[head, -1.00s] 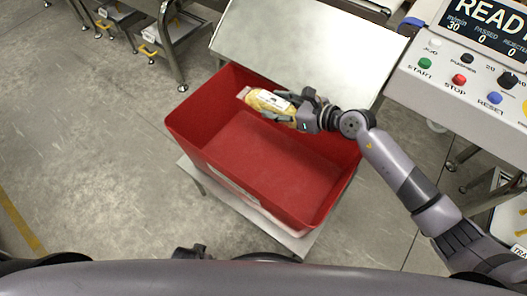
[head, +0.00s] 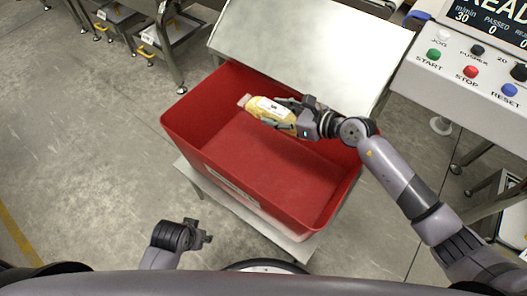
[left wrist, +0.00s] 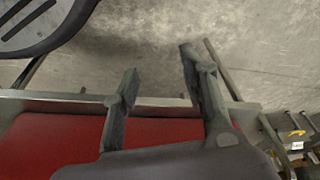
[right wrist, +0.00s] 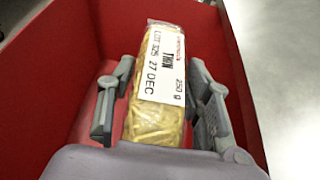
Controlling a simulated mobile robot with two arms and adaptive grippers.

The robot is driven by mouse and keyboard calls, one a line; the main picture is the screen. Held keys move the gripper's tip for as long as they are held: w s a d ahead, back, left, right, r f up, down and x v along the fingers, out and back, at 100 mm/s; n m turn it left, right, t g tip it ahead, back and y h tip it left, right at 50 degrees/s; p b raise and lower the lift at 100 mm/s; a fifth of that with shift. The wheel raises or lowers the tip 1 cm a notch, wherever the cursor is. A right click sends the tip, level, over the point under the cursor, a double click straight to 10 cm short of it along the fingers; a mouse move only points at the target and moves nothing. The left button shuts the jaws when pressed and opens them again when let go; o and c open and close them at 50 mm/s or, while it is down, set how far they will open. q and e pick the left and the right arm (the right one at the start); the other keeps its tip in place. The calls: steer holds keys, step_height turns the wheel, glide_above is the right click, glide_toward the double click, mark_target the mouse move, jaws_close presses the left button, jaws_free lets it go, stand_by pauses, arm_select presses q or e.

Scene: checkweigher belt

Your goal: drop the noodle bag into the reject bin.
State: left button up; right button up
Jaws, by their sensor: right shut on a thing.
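The noodle bag (head: 270,112) is a yellow pack with a white label. My right gripper (head: 290,116) is shut on it and holds it over the far part of the red reject bin (head: 250,190). In the right wrist view the bag (right wrist: 155,120) lies between both fingers of the gripper (right wrist: 160,100), its label reading 250 g. The bin's visible floor is bare. My left gripper (head: 204,236) is empty, low at the front left, outside the bin. In the left wrist view its two fingers (left wrist: 160,85) stand apart, with the red bin (left wrist: 60,140) behind them.
The bin stands on a low metal stand (head: 310,240). A pale metal sloping plate (head: 310,45) adjoins the bin's far side. A control panel (head: 470,65) with buttons and a screen is at the right. Open concrete floor (head: 90,160) lies to the left.

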arm_select(q)
steer(key=shift+w+b+v, duration=0.2)
steer(key=shift+v, duration=0.7)
steer(key=shift+w+b+v, duration=0.25)
steer(key=shift+v, duration=0.7)
steer(key=shift+w+b+v, duration=0.2)
steer(key=shift+v, duration=0.7)
arm_select(e)
steer(key=shift+f, duration=0.75)
arm_select(q)
steer(key=shift+r, duration=0.2)
arm_select(e)
steer(key=o, duration=1.4)
steer(key=shift+o, duration=0.2)
steer(key=v, duration=1.2)
steer(key=shift+a, duration=0.1)
